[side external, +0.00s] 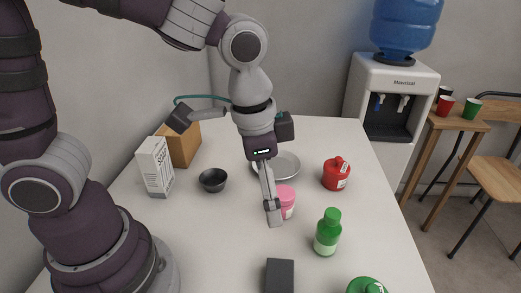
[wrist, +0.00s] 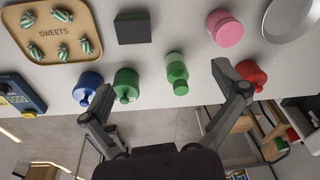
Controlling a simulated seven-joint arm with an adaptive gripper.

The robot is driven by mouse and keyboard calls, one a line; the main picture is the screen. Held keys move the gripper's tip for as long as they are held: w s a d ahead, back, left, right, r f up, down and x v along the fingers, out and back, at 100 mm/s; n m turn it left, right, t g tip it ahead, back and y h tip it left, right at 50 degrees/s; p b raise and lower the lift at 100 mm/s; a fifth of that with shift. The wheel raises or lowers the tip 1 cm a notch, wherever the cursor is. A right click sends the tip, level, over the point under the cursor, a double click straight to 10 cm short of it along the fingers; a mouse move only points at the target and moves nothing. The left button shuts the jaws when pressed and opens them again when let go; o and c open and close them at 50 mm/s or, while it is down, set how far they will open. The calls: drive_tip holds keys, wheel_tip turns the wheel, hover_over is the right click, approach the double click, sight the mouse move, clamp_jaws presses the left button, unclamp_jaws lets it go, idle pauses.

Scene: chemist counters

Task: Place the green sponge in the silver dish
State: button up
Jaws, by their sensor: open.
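The silver dish (side external: 290,165) lies on the white counter, partly hidden behind my gripper in the side view. It also shows at the top right of the wrist view (wrist: 293,20), cut by the frame edge. A dark grey block (side external: 280,275), which seems to be the sponge, lies at the near edge of the side view. In the wrist view the block (wrist: 132,27) shows green along its edge. My gripper (side external: 271,208) is above the counter in front of the pink jar. In the wrist view my gripper (wrist: 163,78) has its fingers wide apart and empty.
A pink jar (side external: 287,200), red bottle (side external: 336,174), green bottle (side external: 327,238) and black bowl (side external: 213,180) stand on the counter. A white carton (side external: 154,165) is at left. A sweets tray (wrist: 52,32) and blue bottle (wrist: 87,84) show in the wrist view.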

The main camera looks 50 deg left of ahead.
drive_tip(key=d+f+m, duration=0.1)
drive_tip(key=d+f+g, duration=0.1)
drive_tip(key=d+f, duration=0.1)
drive_tip(key=d+f+m, duration=0.1)
drive_tip(key=d+f, duration=0.1)
drive_tip(key=shift+s+f+m+g+y, duration=0.1)
drive_tip(key=shift+s+m+g+y, duration=0.2)
drive_tip(key=shift+s+g, duration=0.1)
drive_tip(key=f, duration=1)
drive_tip(key=shift+a+f, duration=0.1)
drive_tip(key=shift+a, duration=0.3)
drive_tip(key=c, duration=1.1)
drive_tip(key=r, duration=0.9)
drive_tip(key=shift+w+r, duration=0.2)
drive_tip(key=shift+r, duration=0.05)
drive_tip(key=w+a+r+n, duration=0.4)
drive_tip(key=a, duration=0.3)
drive_tip(key=w+a+r+n, duration=0.4)
drive_tip(key=a+n, duration=0.1)
drive_tip(key=a, duration=0.2)
drive_tip(key=m, duration=0.9)
hover_over(280, 275)
wheel_tip(280, 275, down, 8)
drive_tip(key=shift+r, duration=0.25)
